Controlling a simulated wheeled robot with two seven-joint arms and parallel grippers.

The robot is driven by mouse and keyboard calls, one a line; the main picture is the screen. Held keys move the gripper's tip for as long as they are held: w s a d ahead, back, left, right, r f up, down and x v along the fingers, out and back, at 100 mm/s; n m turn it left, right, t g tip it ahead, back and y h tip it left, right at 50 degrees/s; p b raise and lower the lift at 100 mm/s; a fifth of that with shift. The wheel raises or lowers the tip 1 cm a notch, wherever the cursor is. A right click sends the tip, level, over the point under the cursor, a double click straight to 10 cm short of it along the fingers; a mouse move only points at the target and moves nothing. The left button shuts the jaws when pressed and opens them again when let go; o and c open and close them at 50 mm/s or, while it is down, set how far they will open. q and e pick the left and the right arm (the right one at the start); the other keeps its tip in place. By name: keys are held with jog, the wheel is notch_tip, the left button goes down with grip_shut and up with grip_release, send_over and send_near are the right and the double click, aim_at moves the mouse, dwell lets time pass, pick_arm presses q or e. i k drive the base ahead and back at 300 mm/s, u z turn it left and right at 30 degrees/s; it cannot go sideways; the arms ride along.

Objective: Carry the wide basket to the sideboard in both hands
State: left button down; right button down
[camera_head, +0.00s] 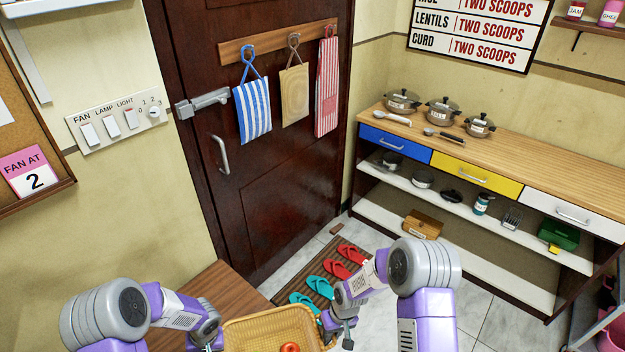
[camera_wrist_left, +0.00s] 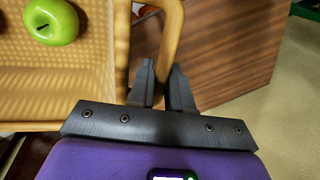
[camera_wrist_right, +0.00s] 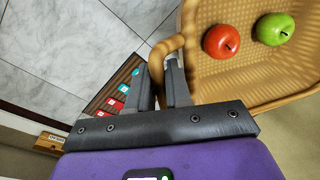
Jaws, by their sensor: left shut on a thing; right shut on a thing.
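The wide basket (camera_head: 262,334) is yellow wicker and shows at the bottom of the head view, between my two arms. It holds a red apple (camera_wrist_right: 221,41) and a green apple (camera_wrist_right: 273,29). My left gripper (camera_wrist_left: 162,82) is shut on one side handle of the basket. My right gripper (camera_wrist_right: 168,76) is shut on the opposite handle. The sideboard (camera_head: 490,155) stands along the right wall, with a wooden top, blue, yellow and white drawers, and open shelves below. The basket's near part is cut off by the head view's edge.
A brown wooden table (camera_head: 215,290) lies beside the basket. A mat (camera_head: 322,285) with red and teal slippers is on the tiled floor. Several lidded pots (camera_head: 441,112) and ladles occupy the sideboard's left top; its right top is clear. A dark door (camera_head: 260,190) is behind.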

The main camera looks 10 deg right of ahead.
aim_at(559, 173)
jog(key=z, duration=0.4)
jog(key=i, duration=0.4)
jog(key=z, duration=1.05)
jog(key=i, duration=0.65)
jog(key=z, duration=0.75)
jog(key=i, duration=1.1)
jog(key=z, duration=0.05)
